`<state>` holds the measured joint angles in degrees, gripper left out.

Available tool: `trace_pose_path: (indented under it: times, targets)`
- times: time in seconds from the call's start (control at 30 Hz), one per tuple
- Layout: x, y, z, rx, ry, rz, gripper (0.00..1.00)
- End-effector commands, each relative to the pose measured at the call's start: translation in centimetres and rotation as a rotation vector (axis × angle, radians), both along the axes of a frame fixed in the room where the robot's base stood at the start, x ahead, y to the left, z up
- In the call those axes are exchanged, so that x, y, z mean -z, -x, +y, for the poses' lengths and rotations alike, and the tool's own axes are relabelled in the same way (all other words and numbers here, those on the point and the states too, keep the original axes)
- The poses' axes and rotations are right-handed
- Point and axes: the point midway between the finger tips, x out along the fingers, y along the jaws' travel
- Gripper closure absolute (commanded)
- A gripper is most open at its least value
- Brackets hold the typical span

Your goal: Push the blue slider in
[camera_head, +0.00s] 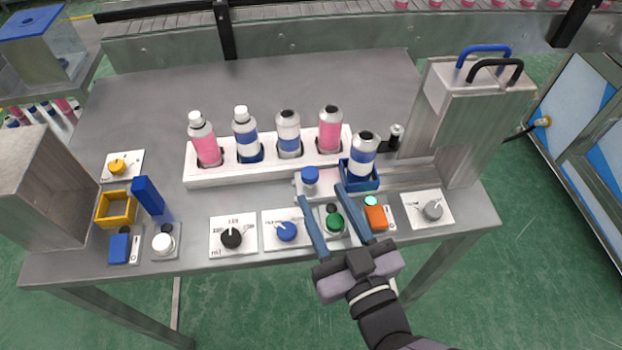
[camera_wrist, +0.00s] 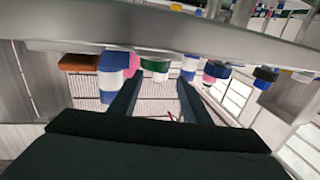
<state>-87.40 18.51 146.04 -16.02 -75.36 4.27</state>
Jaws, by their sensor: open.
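The left fingertip is just in front of the blue knob. The right fingertip is near the left front of the holder; whether either touches is unclear. The fingers also show in the wrist view (camera_wrist: 160,88), where the slider is hard to make out.
A white rack (camera_head: 265,171) with several bottles and cans stands behind. A metal press (camera_head: 455,120) with blue and black handles stands at right. A green button (camera_head: 334,223) lies under the fingers, beside an orange switch (camera_head: 376,217). Dials line the front edge.

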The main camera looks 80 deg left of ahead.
Motion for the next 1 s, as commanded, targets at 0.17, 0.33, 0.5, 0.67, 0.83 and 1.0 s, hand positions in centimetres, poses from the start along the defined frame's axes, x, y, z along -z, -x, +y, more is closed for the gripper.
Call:
trace_pose_path:
  times: [0.17, 0.33, 0.5, 0.67, 0.83, 1.0]
  targets:
    - [0.2, 0.1, 0.2, 0.001, 0.005, -0.003, 0.57]
    - [0.1, 0.4, 1.3, 0.000, 0.005, -0.002, 0.57]
    - [0.1, 0.9, 3.4, -0.001, 0.006, -0.002, 0.57]
    - [0.0, 1.3, 5.3, 0.000, 0.005, -0.002, 0.57]
    - [0.1, 1.6, 6.6, 0.000, 0.004, -0.002, 0.57]
    - [0.2, 1.7, 7.1, 0.001, 0.005, -0.002, 0.57]
